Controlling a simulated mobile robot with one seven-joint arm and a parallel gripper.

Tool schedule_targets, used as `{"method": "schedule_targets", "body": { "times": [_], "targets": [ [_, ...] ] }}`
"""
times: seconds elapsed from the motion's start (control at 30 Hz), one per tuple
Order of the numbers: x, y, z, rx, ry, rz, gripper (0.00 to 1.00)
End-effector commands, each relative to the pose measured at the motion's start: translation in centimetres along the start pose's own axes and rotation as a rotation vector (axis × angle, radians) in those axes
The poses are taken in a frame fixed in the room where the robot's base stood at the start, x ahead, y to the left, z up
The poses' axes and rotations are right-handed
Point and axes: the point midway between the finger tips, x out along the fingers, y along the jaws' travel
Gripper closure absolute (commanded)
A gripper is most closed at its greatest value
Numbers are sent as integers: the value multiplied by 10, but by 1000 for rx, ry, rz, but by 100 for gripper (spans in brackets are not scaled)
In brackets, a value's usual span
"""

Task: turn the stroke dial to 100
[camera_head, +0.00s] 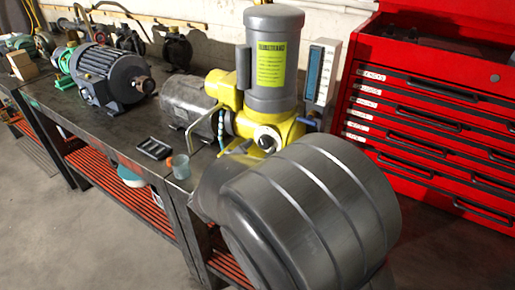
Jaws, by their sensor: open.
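A yellow pump (285,127) stands on the dark workbench, with an upright grey motor (272,75) on top that bears a yellow label. A round, pale-and-dark knob (267,139) on the pump's front looks like the stroke dial. Its scale and setting are too small to read. My large dark grey arm link fills the lower right foreground, just below and in front of the pump, and covers part of its lower area. My gripper does not show in this view.
A grey motor (108,77) and other machines stand further left on the workbench (150,112). A small black tray (154,148) and a clear cup (181,166) lie near its front edge. A red tool cabinet (440,115) stands right. Floor at lower left is clear.

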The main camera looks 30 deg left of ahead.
Motion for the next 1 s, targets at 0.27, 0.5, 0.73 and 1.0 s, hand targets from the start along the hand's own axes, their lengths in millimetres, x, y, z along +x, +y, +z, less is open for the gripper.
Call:
{"method": "schedule_targets", "body": {
  "times": [0.27, 0.5, 0.73, 1.0],
  "targets": [
    [11, 0, 0, 1, -1, 0, 42],
    [11, 0, 0, 0, 0, 0, 50],
    [11, 0, 0, 0, 0, 0, 68],
    [10, 0, 0, 0, 0, 0, 87]
  ]
}}
